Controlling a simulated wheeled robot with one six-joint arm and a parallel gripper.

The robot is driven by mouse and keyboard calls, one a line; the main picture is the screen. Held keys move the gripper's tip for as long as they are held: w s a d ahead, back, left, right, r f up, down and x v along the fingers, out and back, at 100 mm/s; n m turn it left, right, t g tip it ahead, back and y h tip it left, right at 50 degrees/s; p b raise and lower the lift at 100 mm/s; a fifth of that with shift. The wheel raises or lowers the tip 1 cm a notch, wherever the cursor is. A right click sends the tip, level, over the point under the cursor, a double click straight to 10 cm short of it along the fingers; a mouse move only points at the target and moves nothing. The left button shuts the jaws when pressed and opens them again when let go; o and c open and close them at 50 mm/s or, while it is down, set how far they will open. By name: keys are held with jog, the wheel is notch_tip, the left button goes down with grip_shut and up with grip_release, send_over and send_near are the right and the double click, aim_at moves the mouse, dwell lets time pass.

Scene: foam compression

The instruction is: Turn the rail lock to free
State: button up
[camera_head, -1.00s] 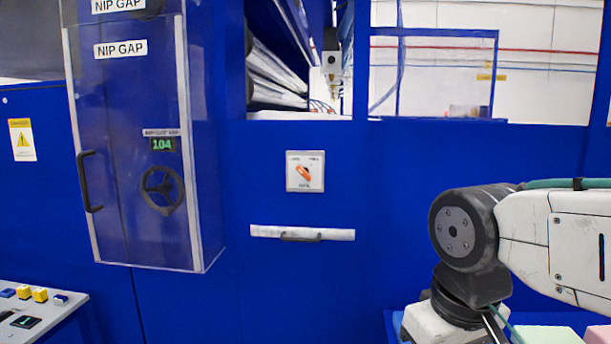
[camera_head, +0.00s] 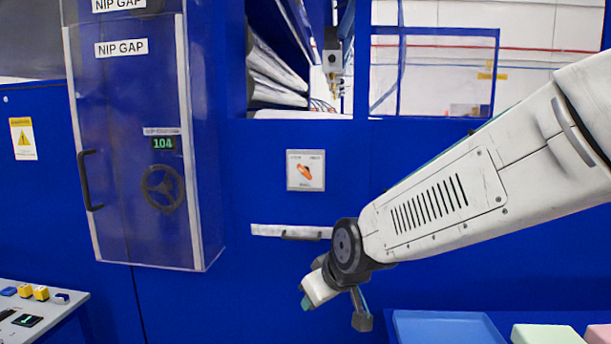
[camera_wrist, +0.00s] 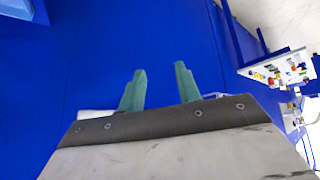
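The rail lock is a small white plate (camera_head: 291,183) on the blue panel, with an orange knob (camera_head: 304,171) at its centre. The knob is tilted, its upper end leaning left. The plate's labels are too small to read surely. My gripper (camera_head: 305,301) is below the plate, near the white strip, and apart from the knob. In the wrist view its two green fingers (camera_wrist: 160,74) stand apart with nothing between them. I cannot make out the rail lock in the wrist view.
A white strip with a black handle (camera_head: 302,236) is below the plate. A clear-covered cabinet (camera_head: 120,220) with a handwheel (camera_head: 163,188) stands left. A button console (camera_head: 62,310) is lower left. A blue tray (camera_head: 445,318) and green and pink blocks (camera_head: 545,335) are lower right.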

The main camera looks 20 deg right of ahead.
jog(key=w+r+n+t, duration=0.15)
jog(key=w+t, duration=0.25)
jog(key=w, duration=0.4)
jog(key=n+t+h, duration=0.2)
jog(key=t+h, duration=0.3)
jog(key=t, duration=0.5)
send_near(305, 173)
jog(key=w, duration=0.2)
jog(key=shift+n, duration=0.25)
jog(key=x, duration=0.7)
jog(key=shift+w+d+r, duration=0.2)
jog(key=shift+w+r, duration=0.05)
jog(key=shift+r, duration=0.1)
grip_shut()
